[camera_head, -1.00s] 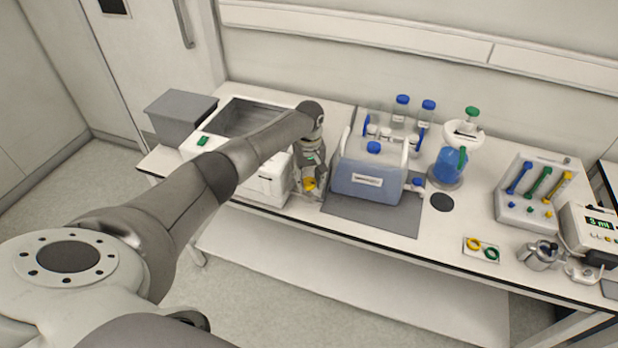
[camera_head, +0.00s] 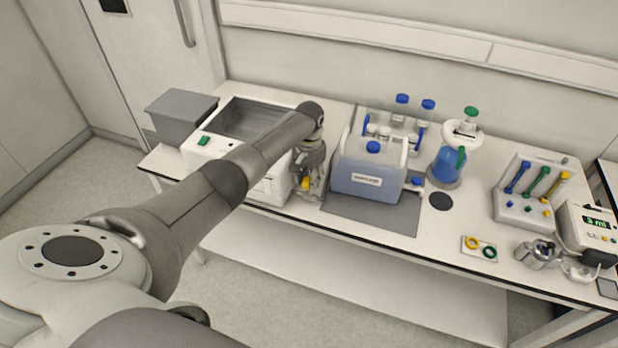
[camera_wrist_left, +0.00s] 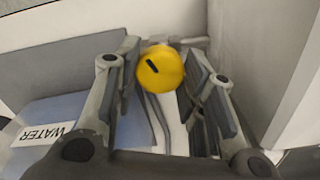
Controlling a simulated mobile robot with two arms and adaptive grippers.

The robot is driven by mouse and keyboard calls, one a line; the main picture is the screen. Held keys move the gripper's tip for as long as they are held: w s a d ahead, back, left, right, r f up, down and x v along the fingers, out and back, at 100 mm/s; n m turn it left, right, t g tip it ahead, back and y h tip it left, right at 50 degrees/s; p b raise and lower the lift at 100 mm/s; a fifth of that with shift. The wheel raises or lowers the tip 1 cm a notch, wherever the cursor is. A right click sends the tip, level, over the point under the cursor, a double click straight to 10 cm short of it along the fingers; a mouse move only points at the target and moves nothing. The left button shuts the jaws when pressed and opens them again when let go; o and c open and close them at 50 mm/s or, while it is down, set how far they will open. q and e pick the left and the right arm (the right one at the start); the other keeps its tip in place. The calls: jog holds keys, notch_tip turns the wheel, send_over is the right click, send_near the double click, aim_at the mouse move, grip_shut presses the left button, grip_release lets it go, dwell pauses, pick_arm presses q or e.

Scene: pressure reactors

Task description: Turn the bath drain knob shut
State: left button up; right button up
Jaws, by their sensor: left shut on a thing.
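The yellow drain knob (camera_head: 305,184) is at the right side of the white bath (camera_head: 212,147), low near the front. In the left wrist view the knob (camera_wrist_left: 160,69) is round with a short, slanted dark mark on its face. My left gripper (camera_head: 309,182) reaches down in the gap between the bath and a blue-filled container. Its two fingers are on either side of the knob and shut on it. The knob's mount behind is mostly hidden. My right gripper is not in view.
The clear container of blue liquid (camera_head: 366,184), labelled WATER in the left wrist view (camera_wrist_left: 45,136), stands close to the gripper on a grey mat (camera_head: 398,215). A grey bin (camera_head: 180,115) stands left of the bath.

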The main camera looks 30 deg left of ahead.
aim_at(309, 180)
pick_arm(q)
jog(key=m, duration=0.4)
jog(key=shift+r+m, duration=0.1)
jog(key=shift+m, duration=0.3)
jog(key=shift+w, duration=0.1)
dwell(0.3)
jog(key=o, duration=1)
notch_tip(309, 180, up, 12)
jog(key=shift+f, duration=0.1)
